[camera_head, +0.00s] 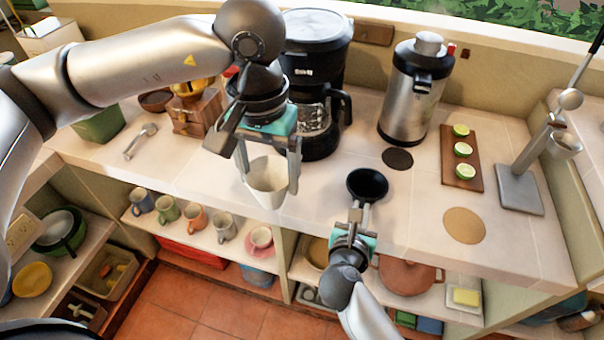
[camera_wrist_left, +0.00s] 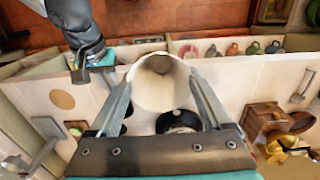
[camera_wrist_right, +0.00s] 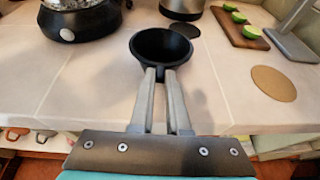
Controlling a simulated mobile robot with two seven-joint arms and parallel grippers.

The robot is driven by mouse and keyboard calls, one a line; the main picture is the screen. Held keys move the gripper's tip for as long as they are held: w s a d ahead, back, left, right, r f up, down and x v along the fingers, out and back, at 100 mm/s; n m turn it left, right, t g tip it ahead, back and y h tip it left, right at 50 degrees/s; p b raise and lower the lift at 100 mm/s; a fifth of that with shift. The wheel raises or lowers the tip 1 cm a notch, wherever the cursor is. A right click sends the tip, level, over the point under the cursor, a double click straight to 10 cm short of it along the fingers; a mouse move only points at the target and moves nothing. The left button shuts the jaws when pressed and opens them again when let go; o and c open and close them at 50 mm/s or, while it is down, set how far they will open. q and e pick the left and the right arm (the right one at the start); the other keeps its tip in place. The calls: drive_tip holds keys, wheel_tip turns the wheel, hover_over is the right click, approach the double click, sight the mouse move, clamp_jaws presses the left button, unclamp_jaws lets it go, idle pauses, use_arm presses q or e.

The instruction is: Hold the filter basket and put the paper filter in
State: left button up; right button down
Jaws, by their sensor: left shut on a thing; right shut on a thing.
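The white paper filter (camera_head: 267,180) is a cone, held upright with its opening up, above the counter's front edge. My left gripper (camera_head: 272,182) is shut on it; in the left wrist view the filter (camera_wrist_left: 160,84) sits between both fingers. The black filter basket (camera_head: 368,184) is a round cup to the right of the filter and apart from it. My right gripper (camera_head: 357,212) is shut on the basket's handle, which the fingers mostly hide. In the right wrist view the basket (camera_wrist_right: 162,47) is upright, open and looks empty.
A black coffee maker (camera_head: 316,80) with a glass carafe stands behind the filter. A steel urn (camera_head: 412,92), a board with lime halves (camera_head: 476,180), a cork disc (camera_head: 465,225) and a metal stand (camera_head: 520,188) are to the right. Mugs (camera_head: 196,218) stand on the shelf below.

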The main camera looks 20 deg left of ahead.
use_arm(q)
drive_tip(key=w+d+f+n, duration=0.25)
drive_tip(key=w+d, duration=0.55)
drive_tip(key=w, duration=0.5)
drive_tip(key=n, duration=0.4)
approach(370, 173)
drive_tip(key=s+r, duration=0.4)
drive_tip(key=shift+m, duration=0.25)
drive_tip(key=shift+a+f, duration=0.1)
drive_tip(key=shift+f, duration=4.9)
drive_tip(key=o, duration=1.1)
drive_tip(key=shift+r, duration=0.15)
